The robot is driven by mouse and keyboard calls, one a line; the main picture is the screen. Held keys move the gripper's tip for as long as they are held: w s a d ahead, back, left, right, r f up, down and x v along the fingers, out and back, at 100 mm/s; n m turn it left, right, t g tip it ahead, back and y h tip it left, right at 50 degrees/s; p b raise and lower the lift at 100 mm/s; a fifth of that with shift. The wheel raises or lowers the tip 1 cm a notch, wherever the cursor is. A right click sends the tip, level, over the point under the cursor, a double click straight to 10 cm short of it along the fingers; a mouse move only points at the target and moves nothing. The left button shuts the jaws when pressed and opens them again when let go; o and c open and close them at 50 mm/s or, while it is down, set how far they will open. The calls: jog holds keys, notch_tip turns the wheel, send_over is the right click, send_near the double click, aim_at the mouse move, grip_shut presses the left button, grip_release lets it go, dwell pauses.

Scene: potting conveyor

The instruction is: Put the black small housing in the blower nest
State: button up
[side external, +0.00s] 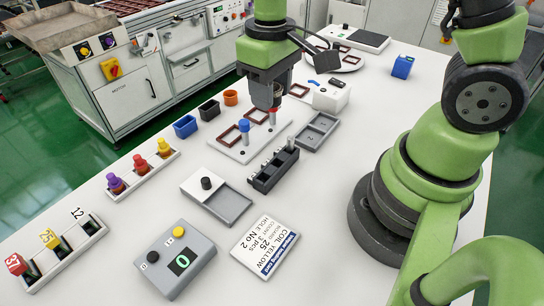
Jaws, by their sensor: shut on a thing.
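My gripper (272,104) points down above the white plate with the red-topped and blue-topped posts. It is shut on a small dark thing, mostly hidden by the fingers; I cannot tell for sure that it is the black small housing. An open black box (209,111) stands on the table to the left, between a blue box (186,127) and an orange cup (231,97). A white block with a black part on top (331,98) stands right of my gripper; I cannot tell whether it is the blower nest.
The white plate (240,153) carries dark red square frames. A grey tray (318,132) and a black rack with pins (273,170) are close by. In front are a button box (176,262) and a card (265,247). Another blue box (402,67) stands at the back right.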

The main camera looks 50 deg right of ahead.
send_over(280, 199)
notch_tip(280, 199, down, 5)
notch_tip(280, 199, down, 4)
jog(key=shift+r, duration=0.15)
jog(key=shift+f, duration=3.45)
jog(key=shift+f, duration=0.15)
jog(key=o, duration=1)
jog(key=shift+c, duration=0.2)
notch_tip(280, 199, up, 12)
jog(key=shift+r, duration=0.25)
